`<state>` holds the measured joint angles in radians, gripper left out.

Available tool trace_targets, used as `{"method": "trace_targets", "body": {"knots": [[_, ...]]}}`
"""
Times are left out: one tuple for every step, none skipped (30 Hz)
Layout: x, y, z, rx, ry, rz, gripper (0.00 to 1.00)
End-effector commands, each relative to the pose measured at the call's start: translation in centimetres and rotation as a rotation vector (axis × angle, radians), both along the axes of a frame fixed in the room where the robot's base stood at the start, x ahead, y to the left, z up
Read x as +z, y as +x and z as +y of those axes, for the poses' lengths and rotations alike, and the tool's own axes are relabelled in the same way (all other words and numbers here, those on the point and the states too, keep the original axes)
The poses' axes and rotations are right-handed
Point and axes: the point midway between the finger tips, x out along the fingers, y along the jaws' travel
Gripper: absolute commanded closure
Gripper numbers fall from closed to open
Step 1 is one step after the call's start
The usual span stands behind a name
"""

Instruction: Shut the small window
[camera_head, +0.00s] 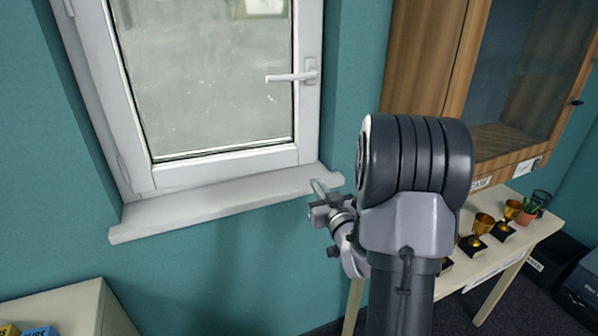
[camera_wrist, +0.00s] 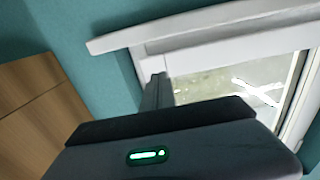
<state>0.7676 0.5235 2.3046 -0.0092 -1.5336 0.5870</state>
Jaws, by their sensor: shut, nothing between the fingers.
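The small window (camera_head: 215,80) is set in the teal wall at the upper left of the head view. It has a white frame and a cloudy grey pane. Its white handle (camera_head: 292,77) lies level on the right side of the sash, pointing left. I cannot tell whether the sash is flush or slightly ajar. My gripper (camera_head: 318,188) is shut and empty, at the right end of the sill, below and right of the handle. The window also shows in the wrist view (camera_wrist: 225,52), with a white mark on the pane; my gripper's housing covers the lower part there.
The white sill (camera_head: 225,203) juts out below the window. A wooden cabinet (camera_head: 425,60) with a glass door is at the right. Below it, a pale table (camera_head: 522,240) holds gold trophies (camera_head: 481,225) and a potted plant (camera_head: 528,208). Another pale surface (camera_head: 65,305) is at lower left.

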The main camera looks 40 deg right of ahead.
Motion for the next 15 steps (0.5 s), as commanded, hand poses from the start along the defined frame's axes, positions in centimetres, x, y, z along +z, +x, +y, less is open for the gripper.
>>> {"method": "trace_targets", "body": {"knots": [[-0.1, 1.1, -0.3, 0.002, 0.000, -0.001, 1.00], [-0.1, 1.7, -0.5, 0.002, 0.000, 0.000, 1.00], [-0.1, 2.6, -0.8, 0.002, 0.000, -0.001, 1.00], [-0.1, 3.2, -1.0, 0.002, 0.000, -0.001, 1.00], [-0.1, 3.8, -1.2, 0.002, 0.001, 0.000, 1.00], [-0.1, 4.7, -1.5, 0.002, 0.000, -0.001, 1.00], [-0.1, 5.3, -1.7, 0.002, -0.001, -0.001, 1.00], [-0.1, 5.8, -1.9, 0.002, -0.001, -0.001, 1.00], [-0.2, 6.5, -2.1, 0.002, -0.001, 0.000, 1.00], [-0.2, 7.0, -2.3, 0.002, -0.001, 0.000, 1.00], [-0.1, 7.5, -2.4, 0.002, -0.002, 0.000, 1.00], [-0.2, 8.0, -2.6, 0.002, -0.001, 0.001, 1.00], [-0.1, 8.3, -2.7, 0.002, -0.002, 0.001, 1.00], [-0.2, 8.6, -2.8, 0.002, -0.001, 0.001, 1.00], [-0.1, 8.9, -3.0, 0.001, -0.001, 0.001, 1.00]]}}
